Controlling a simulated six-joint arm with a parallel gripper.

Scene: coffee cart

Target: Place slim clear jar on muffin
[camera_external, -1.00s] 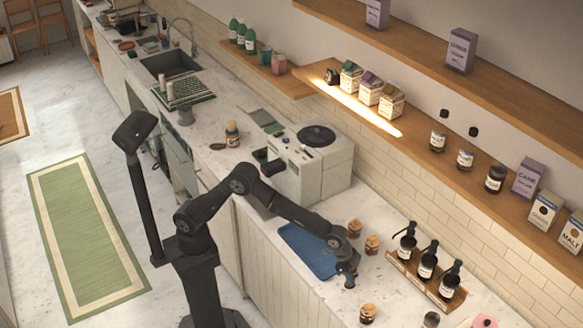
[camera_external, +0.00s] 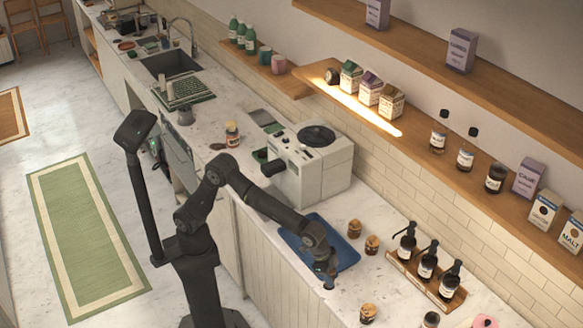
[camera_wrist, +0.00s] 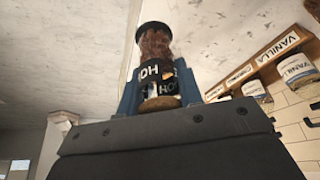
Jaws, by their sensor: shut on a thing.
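My gripper (camera_external: 327,275) points down over the front part of the counter, at the near end of the blue mat. In the wrist view its blue fingers (camera_wrist: 158,92) are shut on a slim clear jar (camera_wrist: 156,45) with a dark end, brown contents and a black label with white letters. The jar is barely visible in the external view. Small brown items with pale tops (camera_external: 355,228), (camera_external: 372,244), (camera_external: 367,313) stand on the counter; they are too small to tell whether one is the muffin.
The blue mat (camera_external: 345,252) lies under and behind my gripper. A rack of pump bottles (camera_external: 427,277) stands to the right and also shows in the wrist view (camera_wrist: 262,62). A white machine (camera_external: 322,165) stands behind on the left.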

